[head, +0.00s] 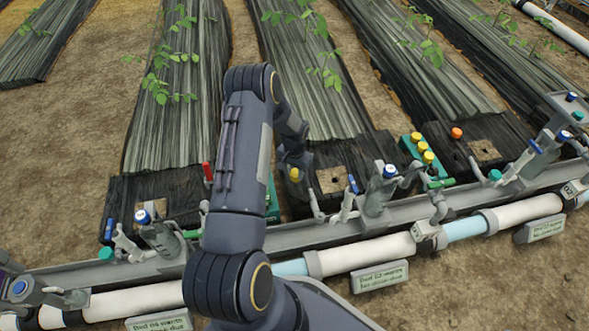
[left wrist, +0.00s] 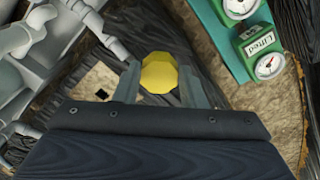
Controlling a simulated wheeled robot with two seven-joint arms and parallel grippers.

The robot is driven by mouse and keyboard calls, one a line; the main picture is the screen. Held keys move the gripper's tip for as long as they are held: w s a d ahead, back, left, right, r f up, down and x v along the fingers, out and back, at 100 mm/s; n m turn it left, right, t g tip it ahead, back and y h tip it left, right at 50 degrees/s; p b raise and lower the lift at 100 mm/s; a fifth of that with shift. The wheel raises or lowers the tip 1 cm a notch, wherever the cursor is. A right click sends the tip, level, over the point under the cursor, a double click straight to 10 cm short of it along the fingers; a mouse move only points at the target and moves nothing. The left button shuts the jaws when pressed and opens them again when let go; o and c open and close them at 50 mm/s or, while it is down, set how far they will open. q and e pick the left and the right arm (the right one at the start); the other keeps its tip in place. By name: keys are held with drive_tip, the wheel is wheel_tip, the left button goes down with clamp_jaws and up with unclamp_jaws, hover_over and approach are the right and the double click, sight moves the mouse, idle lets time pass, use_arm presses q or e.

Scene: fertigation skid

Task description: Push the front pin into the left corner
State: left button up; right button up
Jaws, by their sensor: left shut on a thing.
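A pin with a yellow faceted head (left wrist: 158,72) sits between the fingers of my left gripper in the left wrist view. Its shaft is hidden below the head. A tan square opening (head: 322,187) with a small dark hole (head: 334,180) lies just right of the gripper. The opening also shows in the left wrist view (left wrist: 85,105), left of the fingers. I cannot tell whether the pin touches the sheet. My right gripper is out of view.
A green block with two gauges (left wrist: 248,38) stands close right of the fingers in the left wrist view. Grey valve fittings (head: 375,195) line the rail in front. Yellow knobs (head: 422,147) sit farther right.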

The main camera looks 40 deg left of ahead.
sight(294, 181)
use_arm(q)
drive_tip(key=shift+f+b, duration=0.85)
drive_tip(key=shift+f, duration=1.9)
drive_tip(key=shift+f, duration=0.3)
drive_tip(key=shift+f, duration=0.25)
drive_tip(key=o, duration=1)
drive_tip(key=shift+r, duration=0.1)
drive_tip(key=shift+r+p, duration=2.2)
drive_tip(key=shift+r, duration=1.7)
